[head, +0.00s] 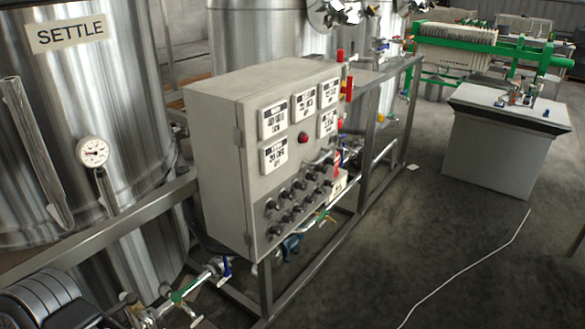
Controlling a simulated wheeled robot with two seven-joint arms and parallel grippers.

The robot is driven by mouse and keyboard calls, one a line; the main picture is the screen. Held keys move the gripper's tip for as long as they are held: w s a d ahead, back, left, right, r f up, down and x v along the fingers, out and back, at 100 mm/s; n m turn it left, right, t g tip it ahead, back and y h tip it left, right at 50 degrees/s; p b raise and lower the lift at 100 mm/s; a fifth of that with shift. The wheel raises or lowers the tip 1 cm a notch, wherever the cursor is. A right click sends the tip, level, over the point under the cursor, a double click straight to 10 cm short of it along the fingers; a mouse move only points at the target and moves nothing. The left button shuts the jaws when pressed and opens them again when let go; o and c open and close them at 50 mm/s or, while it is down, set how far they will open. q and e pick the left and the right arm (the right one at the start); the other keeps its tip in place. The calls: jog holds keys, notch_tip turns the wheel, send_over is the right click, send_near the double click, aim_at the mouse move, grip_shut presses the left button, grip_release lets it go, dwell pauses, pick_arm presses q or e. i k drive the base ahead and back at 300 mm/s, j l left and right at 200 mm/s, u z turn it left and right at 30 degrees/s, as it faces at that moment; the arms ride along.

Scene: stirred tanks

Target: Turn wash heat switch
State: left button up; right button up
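A grey control cabinet (222,160) stands on a metal frame in the middle of the head view, its front face turned to the right. Two slanting rows of black switches (298,187) sit on the lower part of this face. Their labels are too small to read, so I cannot tell which one is the wash heat switch or how it is set. Above them are several white display panels (273,120) and a red button (303,138).
A steel tank marked SETTLE (110,100) with a round gauge (93,151) stands at left. Pipes and valves (190,290) run low beside the frame (367,150). A grey cabinet (500,150) stands at right. Open floor (430,240) lies between, with a white line across it.

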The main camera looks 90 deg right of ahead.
aim_at(273, 229)
jog(key=z, duration=2.95)
